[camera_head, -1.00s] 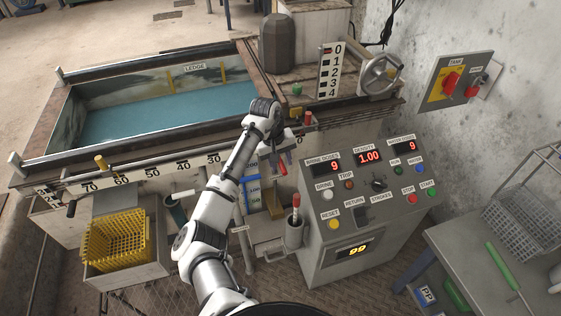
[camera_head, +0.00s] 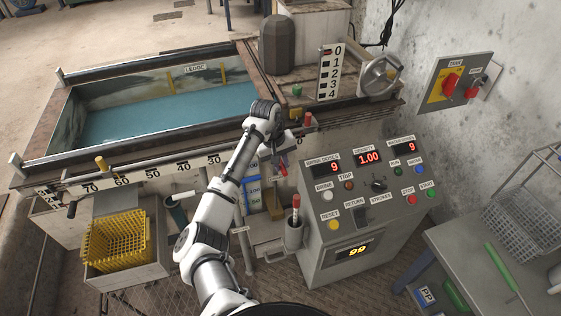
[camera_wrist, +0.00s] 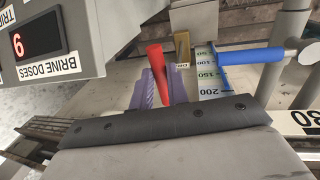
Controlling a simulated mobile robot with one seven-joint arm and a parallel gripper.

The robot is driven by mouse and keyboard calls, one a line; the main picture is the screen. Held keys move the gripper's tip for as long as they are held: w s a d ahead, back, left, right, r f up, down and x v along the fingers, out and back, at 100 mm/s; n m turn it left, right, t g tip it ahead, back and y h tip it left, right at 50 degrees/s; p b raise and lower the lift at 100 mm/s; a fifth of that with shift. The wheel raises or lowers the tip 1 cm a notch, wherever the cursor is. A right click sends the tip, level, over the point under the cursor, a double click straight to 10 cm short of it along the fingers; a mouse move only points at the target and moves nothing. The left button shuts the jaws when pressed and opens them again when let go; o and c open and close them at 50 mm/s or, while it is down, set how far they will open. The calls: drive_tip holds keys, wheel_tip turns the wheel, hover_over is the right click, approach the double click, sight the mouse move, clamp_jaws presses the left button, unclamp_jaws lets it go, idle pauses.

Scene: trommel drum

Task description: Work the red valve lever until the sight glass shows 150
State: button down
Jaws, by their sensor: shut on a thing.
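The red valve lever (camera_wrist: 157,67) stands between the two purple-grey fingers of my gripper (camera_wrist: 163,90) in the wrist view, and the gripper is shut on it. In the head view a short red end of the lever (camera_head: 284,171) shows below my gripper (camera_head: 279,157). The sight glass scale (camera_wrist: 208,78) is beside the gripper in the wrist view, with marks 50, 100, 150 and 200. In the head view it shows (camera_head: 254,193) partly behind my arm. I cannot read its level.
A brass-coloured plate (camera_wrist: 182,47) is just past the red lever. The control console (camera_head: 365,205) stands right of my gripper. A red-handled tool sits in a holder (camera_head: 294,235) below.

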drive_tip(key=shift+d+r+p, duration=0.1)
drive_tip(key=shift+r+p, duration=0.1)
drive_tip(key=shift+p, duration=0.2)
drive_tip(key=p, duration=0.2)
drive_tip(key=n+p, duration=0.1)
drive_tip(key=p, duration=0.1)
drive_tip(key=shift+d+r, duration=0.2)
drive_tip(key=shift+d, duration=0.15)
drive_tip(key=w+d+n+t+y+p, duration=0.1)
drive_tip(key=w+d+n+p, duration=0.3)
drive_tip(key=n+p, duration=0.4)
drive_tip(key=shift+w+d+f+n+p, duration=0.15)
drive_tip(key=shift+d+f+n+p, duration=0.05)
drive_tip(key=shift+f+n+p, duration=0.25)
drive_tip(key=c, duration=1.4)
unclamp_jaws()
drive_tip(key=shift+o, duration=0.2)
